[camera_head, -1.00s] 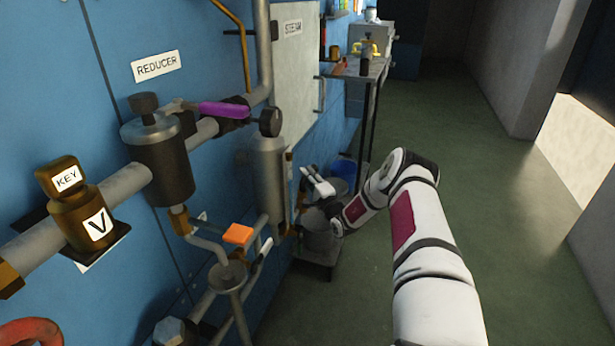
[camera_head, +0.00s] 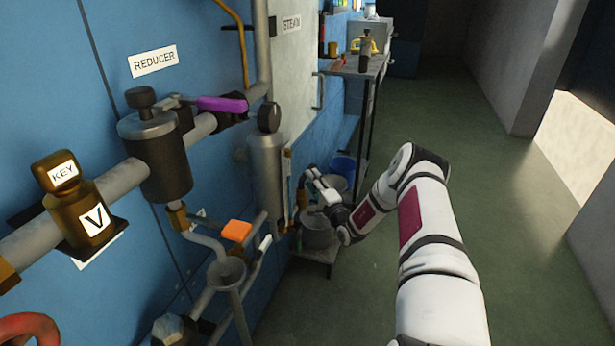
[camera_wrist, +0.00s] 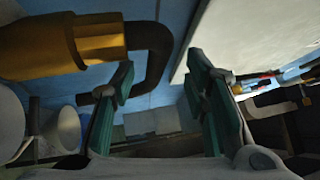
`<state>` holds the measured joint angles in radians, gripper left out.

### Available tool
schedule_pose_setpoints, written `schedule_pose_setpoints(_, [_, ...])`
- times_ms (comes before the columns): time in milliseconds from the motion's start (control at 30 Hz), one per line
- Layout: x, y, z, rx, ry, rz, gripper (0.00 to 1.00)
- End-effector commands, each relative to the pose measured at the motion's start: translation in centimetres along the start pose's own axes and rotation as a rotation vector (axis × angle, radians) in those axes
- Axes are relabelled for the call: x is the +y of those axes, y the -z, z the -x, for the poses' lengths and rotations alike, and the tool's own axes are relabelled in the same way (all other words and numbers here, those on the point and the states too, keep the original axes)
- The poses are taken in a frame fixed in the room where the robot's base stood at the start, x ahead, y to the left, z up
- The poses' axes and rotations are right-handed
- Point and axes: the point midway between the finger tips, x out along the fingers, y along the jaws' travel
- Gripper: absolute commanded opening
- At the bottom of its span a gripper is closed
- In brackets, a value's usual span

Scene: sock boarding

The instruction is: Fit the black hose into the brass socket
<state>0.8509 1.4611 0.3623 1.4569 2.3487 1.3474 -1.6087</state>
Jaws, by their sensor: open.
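In the wrist view, a brass fitting (camera_wrist: 98,40) fills the upper left. A black hose (camera_wrist: 157,52) shows at its right side, bends downward and runs back left behind my gripper's left finger. I cannot tell whether the hose sits inside the brass or only lies against it. My gripper (camera_wrist: 160,72) is open, with green-padded fingers apart. The hose's bend appears in the gap, nearer the left finger, and no grip on it shows. In the head view, my gripper (camera_head: 308,180) is small, beside the grey cylinder (camera_head: 267,170); the hose is not clear there.
Pipes and the dark reducer body (camera_head: 158,160) line the blue wall at left. A grey pot (camera_head: 318,232) stands on a low stand below my gripper. A blue bucket (camera_head: 343,165) and a metal shelf (camera_head: 358,68) are behind. The green floor at right is clear.

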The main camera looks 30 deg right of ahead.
Motion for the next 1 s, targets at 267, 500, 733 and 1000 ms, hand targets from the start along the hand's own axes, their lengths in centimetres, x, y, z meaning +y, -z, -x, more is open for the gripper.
schedule_pose_setpoints(267, [0.0, 0.1, 5.5, 0.003, -0.002, -0.002, 0.42])
schedule_pose_setpoints(500, [0.0, 0.0, 7.7, 0.001, 0.0, 0.0, 0.42])
schedule_pose_setpoints(733, [0.0, 0.0, 7.9, 0.001, 0.001, 0.0, 0.42])
schedule_pose_setpoints(1000, [0.0, 0.0, 7.9, 0.001, 0.001, 0.0, 0.42])
